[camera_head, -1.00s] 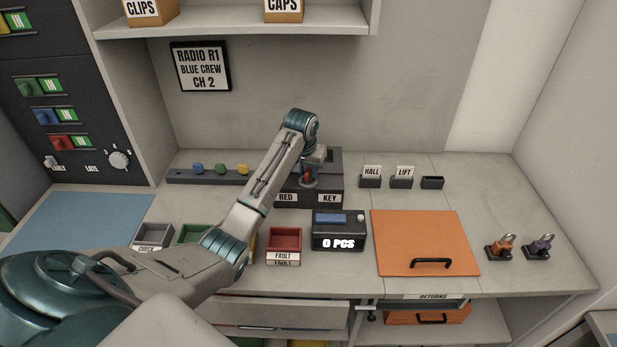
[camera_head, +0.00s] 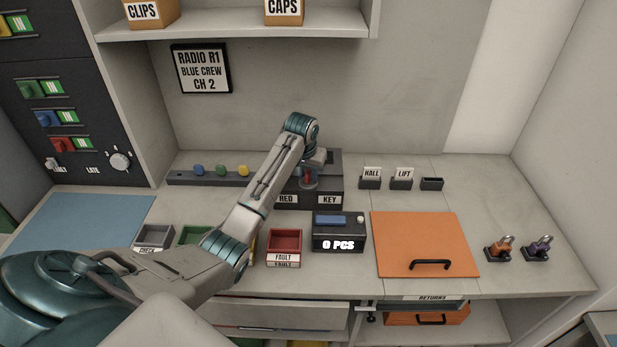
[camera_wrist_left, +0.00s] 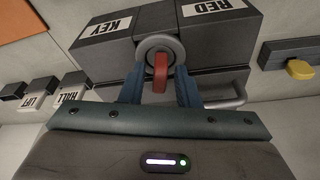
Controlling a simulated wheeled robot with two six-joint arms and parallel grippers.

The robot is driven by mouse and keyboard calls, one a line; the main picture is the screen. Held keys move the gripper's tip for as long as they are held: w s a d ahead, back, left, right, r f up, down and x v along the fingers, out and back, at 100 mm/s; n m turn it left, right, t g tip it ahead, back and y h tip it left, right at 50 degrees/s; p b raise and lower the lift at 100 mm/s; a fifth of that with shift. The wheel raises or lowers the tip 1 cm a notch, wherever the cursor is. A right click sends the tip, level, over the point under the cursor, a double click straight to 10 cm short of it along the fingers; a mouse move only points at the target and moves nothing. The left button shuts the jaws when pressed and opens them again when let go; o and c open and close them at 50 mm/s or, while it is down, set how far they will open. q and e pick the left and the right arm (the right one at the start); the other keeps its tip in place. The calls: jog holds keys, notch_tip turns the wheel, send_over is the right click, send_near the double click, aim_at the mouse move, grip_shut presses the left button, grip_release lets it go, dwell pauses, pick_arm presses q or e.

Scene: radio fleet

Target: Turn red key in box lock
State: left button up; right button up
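The dark grey lock box (camera_head: 330,184) stands at the back of the counter, with RED and KEY labels on its front. The red key (camera_wrist_left: 160,72) sits in a round grey lock collar (camera_wrist_left: 172,44) on the box. In the head view the key (camera_head: 308,181) shows only as a small red patch below my wrist. My left gripper (camera_wrist_left: 160,78) is at the lock, its two blue fingers on either side of the key. Gaps show between the fingers and the key, so it looks open. My right gripper is in neither view.
An orange panel with a black handle (camera_head: 425,228) lies right of the counter display (camera_head: 339,240). A red FAULT tray (camera_head: 284,241) is in front of the box. HALL and LIFT holders (camera_head: 371,182) stand right of it. A rail with coloured knobs (camera_head: 221,170) is left.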

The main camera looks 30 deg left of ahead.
pick_arm(q)
grip_shut()
jog(key=n+y, duration=0.1)
jog(key=n, duration=0.4)
jog(key=shift+w+d+n+g, duration=0.1)
jog(key=shift+n+g, duration=0.2)
jog(key=shift+g, duration=0.1)
jog(key=n+g, duration=0.1)
jog(key=n, duration=0.4)
jog(key=shift+n+y, duration=0.4)
